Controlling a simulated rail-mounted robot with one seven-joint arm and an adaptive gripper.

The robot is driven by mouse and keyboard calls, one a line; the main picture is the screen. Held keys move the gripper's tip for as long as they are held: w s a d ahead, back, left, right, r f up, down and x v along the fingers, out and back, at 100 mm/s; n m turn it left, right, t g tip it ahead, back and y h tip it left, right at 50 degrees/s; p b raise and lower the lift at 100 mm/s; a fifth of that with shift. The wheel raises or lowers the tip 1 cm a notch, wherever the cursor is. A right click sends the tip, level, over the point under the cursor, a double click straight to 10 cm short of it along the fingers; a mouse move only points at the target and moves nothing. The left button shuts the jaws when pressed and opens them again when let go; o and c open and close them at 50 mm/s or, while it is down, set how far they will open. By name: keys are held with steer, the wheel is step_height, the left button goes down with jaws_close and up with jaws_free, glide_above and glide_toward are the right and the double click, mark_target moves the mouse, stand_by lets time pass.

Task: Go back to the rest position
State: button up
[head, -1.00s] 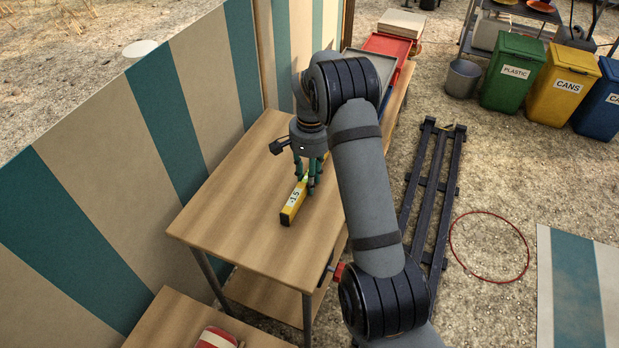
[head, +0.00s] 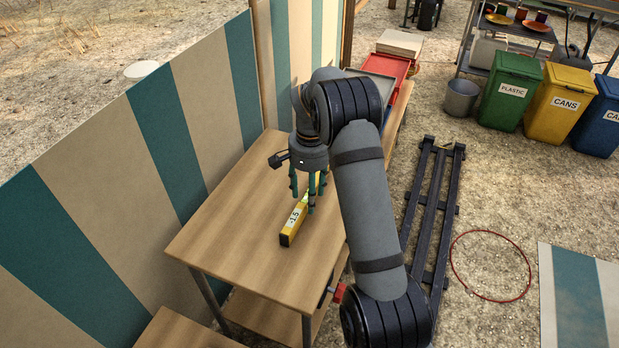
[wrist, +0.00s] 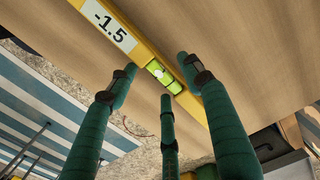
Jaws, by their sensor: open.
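My gripper (head: 309,192) is over the wooden table, its green fingers spread and pointing down. A yellow spirit level (head: 291,228) with a "-1.5" label lies on the table just beneath and beside the fingers. In the wrist view the level (wrist: 150,52) passes behind the open fingers (wrist: 165,100), with its green vial showing between them. The fingers are apart and do not hold it. The far end of the level is partly hidden by the fingers in the head view.
The wooden table (head: 225,240) stands against a striped wall (head: 170,140). Grey and red trays (head: 385,68) lie at its far end. A dark rail (head: 435,210), a red hoop (head: 490,266) and bins (head: 512,82) are to the right. The table's near left is clear.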

step_height(320, 180, up, 10)
stand_by(0.3)
steer(key=shift+w, duration=0.1)
step_height(320, 180, down, 12)
steer(key=shift+r, duration=0.25)
stand_by(0.5)
